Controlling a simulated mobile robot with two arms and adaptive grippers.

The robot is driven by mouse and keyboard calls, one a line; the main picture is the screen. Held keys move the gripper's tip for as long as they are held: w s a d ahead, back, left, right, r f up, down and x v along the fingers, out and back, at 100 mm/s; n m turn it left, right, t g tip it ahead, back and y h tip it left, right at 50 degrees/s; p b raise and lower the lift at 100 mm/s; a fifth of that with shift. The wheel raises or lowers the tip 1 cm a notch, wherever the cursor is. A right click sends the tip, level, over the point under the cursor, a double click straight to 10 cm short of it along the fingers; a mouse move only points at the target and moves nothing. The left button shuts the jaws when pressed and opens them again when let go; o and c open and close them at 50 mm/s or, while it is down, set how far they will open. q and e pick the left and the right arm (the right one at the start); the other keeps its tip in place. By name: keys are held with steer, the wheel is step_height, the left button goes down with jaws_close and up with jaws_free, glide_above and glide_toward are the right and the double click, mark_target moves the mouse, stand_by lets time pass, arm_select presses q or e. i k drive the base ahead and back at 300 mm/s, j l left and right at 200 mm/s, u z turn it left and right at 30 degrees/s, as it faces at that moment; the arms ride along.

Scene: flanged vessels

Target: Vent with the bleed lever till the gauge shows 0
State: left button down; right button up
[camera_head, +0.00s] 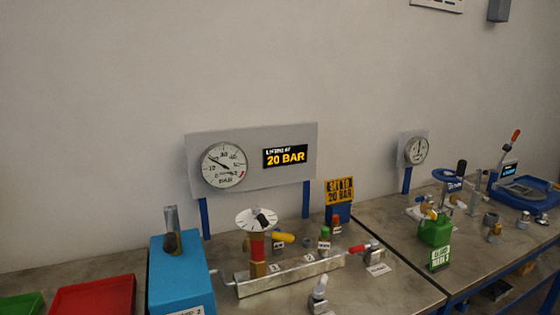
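A large round gauge (224,165) is on a grey panel at the centre. Its dark needle points to the upper left, not to the bottom of the scale; the exact value is too small to read. A smaller gauge (416,151) stands to the right, its reading unclear. Below the large gauge, a metal manifold block (290,275) carries a white disc (257,219) on a red and brass body. A yellow lever (284,237), a green-capped lever (324,234) and a red lever (357,248) stand near it. I cannot tell which is the bleed lever. Neither gripper shows.
A black display (285,156) reads 20 BAR. A blue box (179,276), a red tray (93,297) and a green tray (20,305) are at left. A green vessel (434,232) stands on the right bench.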

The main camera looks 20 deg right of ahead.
mark_target(373, 244)
steer(key=z, duration=1.3)
